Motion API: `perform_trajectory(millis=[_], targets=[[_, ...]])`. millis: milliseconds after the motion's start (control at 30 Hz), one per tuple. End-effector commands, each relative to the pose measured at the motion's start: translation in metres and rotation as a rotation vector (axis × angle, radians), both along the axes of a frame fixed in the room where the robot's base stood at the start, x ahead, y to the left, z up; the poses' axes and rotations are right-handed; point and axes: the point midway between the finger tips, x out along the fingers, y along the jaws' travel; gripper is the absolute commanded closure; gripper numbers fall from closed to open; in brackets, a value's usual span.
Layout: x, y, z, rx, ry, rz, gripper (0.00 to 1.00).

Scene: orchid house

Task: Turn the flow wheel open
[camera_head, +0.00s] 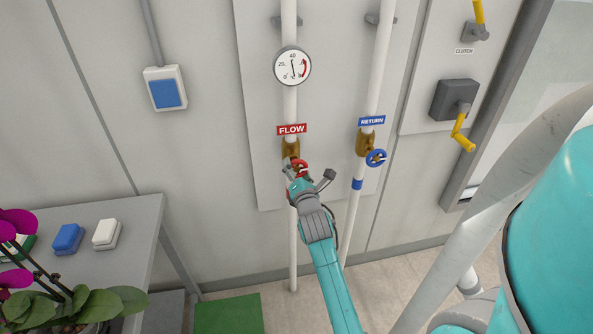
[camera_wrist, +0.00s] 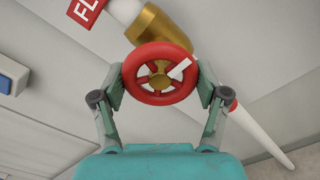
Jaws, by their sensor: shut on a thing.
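The red flow wheel (camera_wrist: 133,84) has a brass hub and a white mark on one spoke. It sits on a brass valve (camera_wrist: 162,35) on the white pipe. My gripper (camera_wrist: 160,80) is shut on the wheel's rim, one finger at each side in the wrist view. In the head view the wheel (camera_head: 300,164) is partly hidden by my gripper (camera_head: 298,172). The red FLOW label (camera_head: 292,129) is just above the valve.
A blue return wheel (camera_head: 376,157) is close on the right, on its own pipe. A gauge (camera_head: 292,66) is above the flow valve. A yellow crank (camera_head: 461,133) is on the right. A bench (camera_head: 138,225) with an orchid stands at the left.

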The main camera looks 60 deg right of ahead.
Motion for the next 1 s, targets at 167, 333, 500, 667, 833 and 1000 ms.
perform_trajectory(millis=[167,333,500,667,833,1000], targets=[[0.000,0.000,-0.001,-0.001,0.006,-0.001,0.61],[0.000,0.000,-0.001,-0.001,0.006,-0.001,0.19],[0.000,0.000,-0.001,-0.001,0.004,-0.001,0.01],[0.000,0.000,0.000,-0.001,0.003,-0.001,0.01],[-0.003,0.003,-0.001,-0.001,0.003,-0.001,0.01],[-0.015,0.018,-0.002,0.000,0.005,0.000,0.01]])
